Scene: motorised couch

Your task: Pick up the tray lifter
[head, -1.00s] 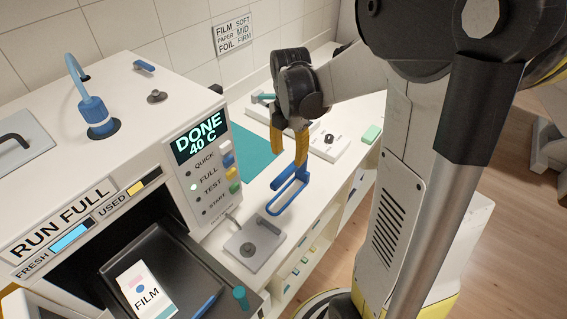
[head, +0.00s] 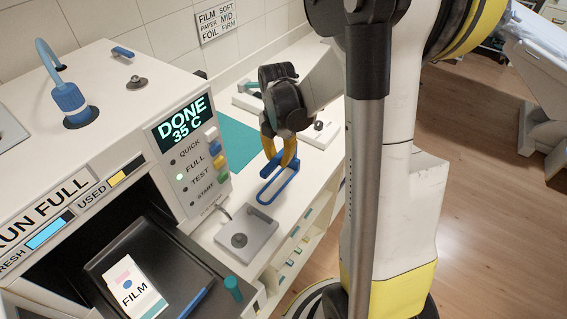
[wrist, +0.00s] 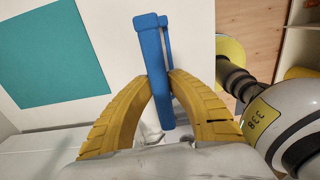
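The tray lifter (head: 279,186), a blue open loop with a long bar, hangs below my gripper (head: 281,156) in the head view, over the white counter. The wrist view shows its blue bar (wrist: 152,65) between the two yellow fingers of my gripper (wrist: 160,82), which are closed against it from both sides. The gripper is shut on the tray lifter. The lifter's gap above the counter is hard to judge. A dark tray (head: 190,268) sits in the open mouth of the machine, holding a white FILM packet (head: 137,290).
The machine (head: 120,185) with its display (head: 183,123) stands at left. A grey plate with a round knob (head: 245,235) lies on the counter below the lifter. A teal mat (head: 235,140) lies behind. Shelves (head: 295,250) are under the counter's right edge.

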